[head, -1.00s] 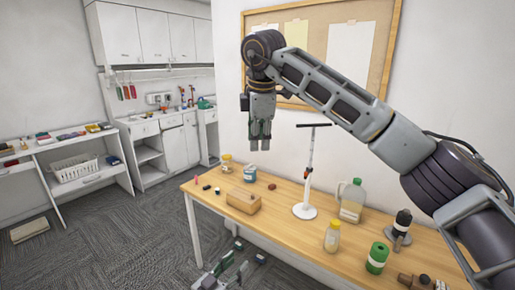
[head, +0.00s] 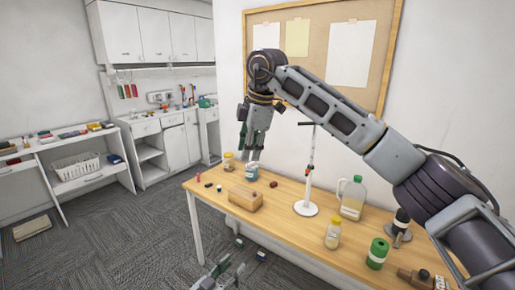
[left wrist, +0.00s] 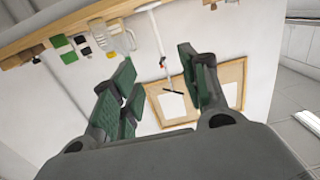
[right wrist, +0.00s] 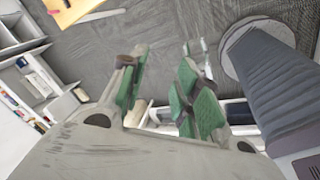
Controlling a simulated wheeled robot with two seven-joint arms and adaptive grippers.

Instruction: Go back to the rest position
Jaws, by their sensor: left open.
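My right gripper (head: 248,152) hangs from the arm that comes in from the right. Its fingers point down, in line with the table's far left end and above the small blue-labelled container (head: 252,172). In the right wrist view its green-padded fingers (right wrist: 165,95) are apart with nothing between them. My left gripper (head: 232,264) is low at the bottom of the head view, in front of the table's near edge and partly cut off. In the left wrist view its green-padded fingers (left wrist: 158,85) are spread and empty.
The wooden table (head: 280,222) carries a wooden block (head: 246,200), a white stand (head: 306,207), a jug (head: 352,198), a small bottle (head: 333,234) and a green roll (head: 377,253). A corkboard (head: 381,60) hangs behind. Open carpet (head: 120,235) lies left, before shelves (head: 30,170).

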